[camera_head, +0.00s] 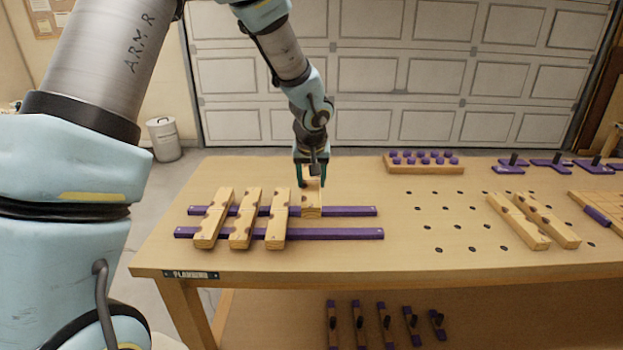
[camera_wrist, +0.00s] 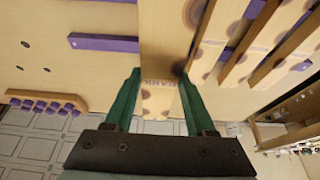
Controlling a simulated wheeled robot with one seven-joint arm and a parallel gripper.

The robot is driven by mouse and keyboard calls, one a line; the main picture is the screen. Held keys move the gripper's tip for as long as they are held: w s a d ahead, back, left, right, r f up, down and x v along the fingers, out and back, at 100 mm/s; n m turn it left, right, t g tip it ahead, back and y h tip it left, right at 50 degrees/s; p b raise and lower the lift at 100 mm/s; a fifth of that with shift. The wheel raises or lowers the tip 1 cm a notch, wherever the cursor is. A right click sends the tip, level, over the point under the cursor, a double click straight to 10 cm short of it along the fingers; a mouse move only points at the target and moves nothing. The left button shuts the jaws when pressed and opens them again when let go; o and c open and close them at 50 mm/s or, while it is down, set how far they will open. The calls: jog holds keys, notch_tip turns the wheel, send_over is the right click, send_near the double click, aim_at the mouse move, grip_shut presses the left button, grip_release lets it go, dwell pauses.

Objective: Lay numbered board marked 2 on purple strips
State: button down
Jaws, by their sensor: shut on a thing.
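Two purple strips lie across the left half of the bench, a far one (camera_head: 350,211) and a near one (camera_head: 340,233). Three notched wooden boards (camera_head: 213,218) (camera_head: 245,218) (camera_head: 277,218) lie across them, side by side. My gripper (camera_head: 311,178) is shut on a wooden board (camera_head: 312,200) just right of these three. In the wrist view my fingers (camera_wrist: 160,90) pinch this board (camera_wrist: 165,35). It hides part of the far strip, seen beside it (camera_wrist: 105,43). I cannot tell whether it touches the strips, and no number is readable.
Two more wooden boards (camera_head: 517,221) (camera_head: 548,221) lie at the right, next to a field of holes. A tray with purple knobs (camera_head: 420,168) stands at the back. Purple tools with black handles (camera_head: 552,165) line the back right. The bench between strips and right boards is clear.

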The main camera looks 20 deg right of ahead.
jog(key=shift+f, duration=0.1)
notch_tip(320, 180, down, 7)
jog(key=b, duration=0.7)
jog(key=shift+b, duration=0.35)
jog(key=shift+f+b, duration=1.1)
jog(key=shift+b, duration=0.75)
dwell(2.8)
jog(key=shift+c, duration=0.7)
grip_release()
jog(key=shift+r, duration=0.15)
jog(key=shift+r+p, duration=2.75)
jog(key=shift+r, duration=1.15)
